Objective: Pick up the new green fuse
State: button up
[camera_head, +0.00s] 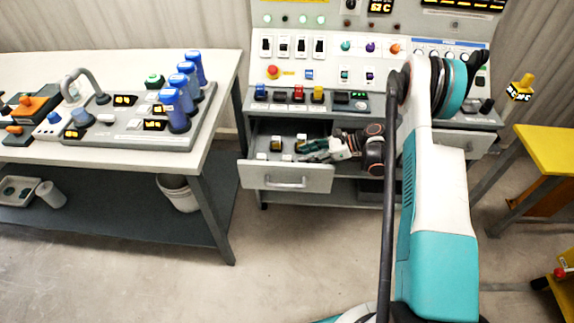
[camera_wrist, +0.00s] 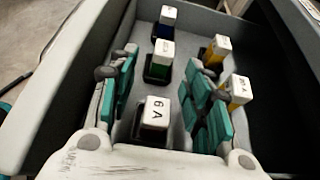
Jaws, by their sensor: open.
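An open grey drawer (camera_head: 287,177) under the control panel holds several white-topped fuses in dark sockets; its wall (camera_wrist: 48,82) frames the wrist view. The green fuse (camera_wrist: 160,62) stands upright in the middle, white top with a green body. My gripper (camera_wrist: 160,75) is open and points down into the drawer. Its teal-padded fingers are on the left and right of the green fuse, with visible gaps. A fuse marked 6A (camera_wrist: 153,112) stands nearer the palm; its body colour is unclear. In the head view my gripper (camera_head: 318,150) is over the drawer's right part.
A blue fuse (camera_wrist: 164,24) stands behind the green one. Two yellow fuses (camera_wrist: 216,52) (camera_wrist: 238,92) stand to the right, close to the right finger. The control panel (camera_head: 330,95) rises above the drawer. A workbench (camera_head: 222,85) is to the left, with clear floor in front.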

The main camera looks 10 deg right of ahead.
jog(key=shift+w+r+b+x, duration=0.1)
jog(key=shift+b+x, duration=0.6)
jog(key=shift+x, duration=0.85)
jog(key=shift+w+r+b+x, duration=0.15)
jog(key=shift+b+x, duration=0.55)
jog(key=shift+x, duration=0.85)
grip_shut()
